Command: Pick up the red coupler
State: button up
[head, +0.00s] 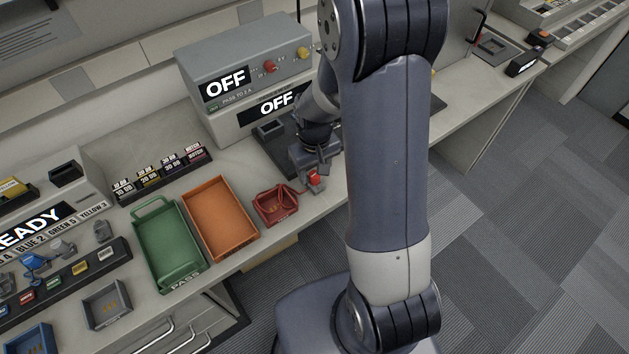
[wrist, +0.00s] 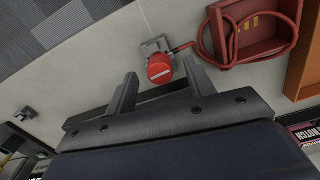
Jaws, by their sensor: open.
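The red coupler (head: 314,176) is a short red cylinder with a pale bar across its end. It sits at a small grey block near the bench's front edge, and a red cable runs from it to a red tray (head: 268,210). In the wrist view the coupler (wrist: 160,69) shows between and just beyond the fingertips. My gripper (head: 312,158) is open and empty above the coupler, with one finger (wrist: 161,76) on each side in the wrist view. I cannot tell the exact height gap.
An orange tray (head: 251,240) and a green tray (head: 140,218) stand left of the red tray. A grey console (head: 245,62) reading OFF stands behind my gripper. Small labelled blocks (head: 160,172) lie behind the trays. The floor beyond the bench's front edge is clear.

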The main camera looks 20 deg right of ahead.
jog(key=shift+f, duration=0.55)
jog(key=shift+c, duration=0.3)
jog(key=c, duration=1)
